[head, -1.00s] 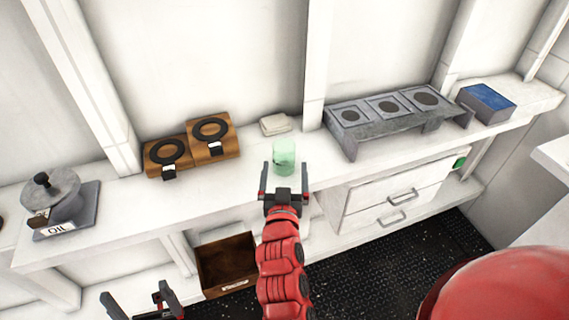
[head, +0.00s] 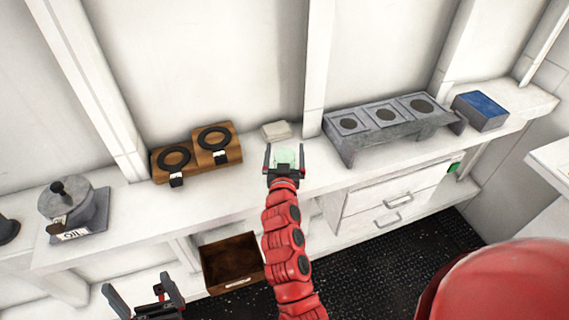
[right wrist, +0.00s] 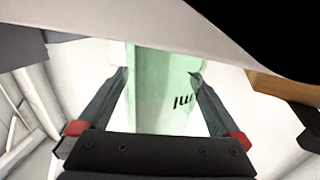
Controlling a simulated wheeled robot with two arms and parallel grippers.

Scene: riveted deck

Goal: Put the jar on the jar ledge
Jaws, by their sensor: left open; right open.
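A translucent pale green jar (head: 285,156) stands on the white bench, partly hidden by my right gripper. In the right wrist view the jar (right wrist: 160,95) shows dark marking on its side. My right gripper (head: 284,152) is open, with one finger on each side of the jar; I cannot tell whether either touches it. My left gripper (head: 146,292) is open and empty at the lower left, in front of the bench. A grey raised stand (head: 392,134) with three square-framed round recesses is on the bench to the right; no label marks it as the jar ledge.
A stepped wooden block (head: 232,153) with black rings stands left of the jar. A small pale block (head: 276,130) lies behind it. An oil device (head: 70,208) is far left, a blue-topped box (head: 482,110) far right. An open brown drawer (head: 232,262) sits below.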

